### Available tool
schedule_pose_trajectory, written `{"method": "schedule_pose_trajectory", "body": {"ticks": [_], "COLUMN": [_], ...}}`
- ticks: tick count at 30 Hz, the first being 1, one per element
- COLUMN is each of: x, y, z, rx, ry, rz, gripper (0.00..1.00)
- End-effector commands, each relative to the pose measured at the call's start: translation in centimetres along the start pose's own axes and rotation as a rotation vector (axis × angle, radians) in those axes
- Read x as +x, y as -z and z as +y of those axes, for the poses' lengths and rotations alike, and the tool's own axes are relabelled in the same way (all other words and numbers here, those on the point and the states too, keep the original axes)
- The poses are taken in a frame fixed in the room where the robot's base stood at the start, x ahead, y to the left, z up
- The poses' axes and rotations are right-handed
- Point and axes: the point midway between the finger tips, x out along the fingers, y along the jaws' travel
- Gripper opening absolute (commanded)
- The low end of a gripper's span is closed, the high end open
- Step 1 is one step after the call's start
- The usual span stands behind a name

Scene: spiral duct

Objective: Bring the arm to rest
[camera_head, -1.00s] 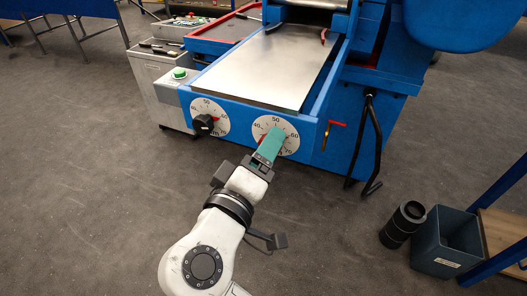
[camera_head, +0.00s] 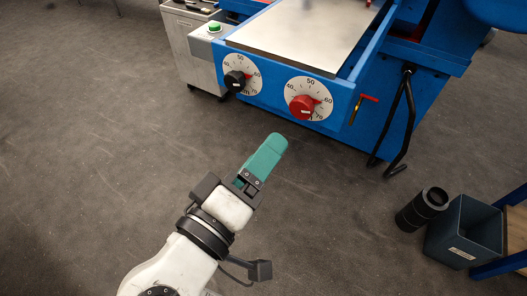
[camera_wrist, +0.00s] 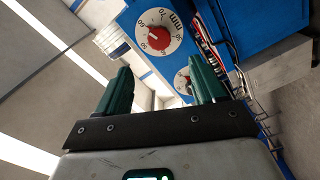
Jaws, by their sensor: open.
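My gripper (camera_head: 270,158) is in the lower middle of the head view, over bare floor. It is clear of the blue machine (camera_head: 345,125) and below its two dials. In the wrist view my gripper (camera_wrist: 160,88) shows two green fingers spread apart with nothing between them. The red-knobbed dial (camera_head: 308,100) is on the machine's front, up and right of the fingertips. The black-knobbed dial (camera_head: 240,76) is to its left. Both dials also show in the wrist view, beyond the fingers.
A black lever (camera_head: 400,125) hangs from the machine's right side, and a small red-handled lever (camera_head: 362,105) is beside the dials. A black cylinder (camera_head: 421,208) and a grey-blue bin (camera_head: 462,232) stand at the right. The floor around my arm is open.

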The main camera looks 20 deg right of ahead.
Motion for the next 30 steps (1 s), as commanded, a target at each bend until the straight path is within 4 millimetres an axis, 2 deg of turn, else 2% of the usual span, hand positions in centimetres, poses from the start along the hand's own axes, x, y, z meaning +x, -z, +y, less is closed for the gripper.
{"method": "schedule_pose_trajectory", "body": {"ticks": [11,14,16,20,21,24,27,30], "x": [0.0,1.5,3.5,8.0,9.1,11.0,11.5,10.8], "y": [0.0,-0.9,-2.4,-7.5,-9.4,-14.3,-19.3,-23.9], "z": [0.0,-0.7,-1.9,-5.2,-6.2,-8.5,-10.4,-11.6], "rx": [0.000,-0.016,-0.037,-0.075,-0.080,-0.075,-0.049,-0.001], "ry": [0.000,0.041,0.109,0.309,0.377,0.550,0.720,0.886], "rz": [0.000,-0.025,-0.064,-0.178,-0.219,-0.322,-0.427,-0.528], "gripper": [0.69,0.69,0.69,0.69,0.69,0.69,0.69,0.69]}}
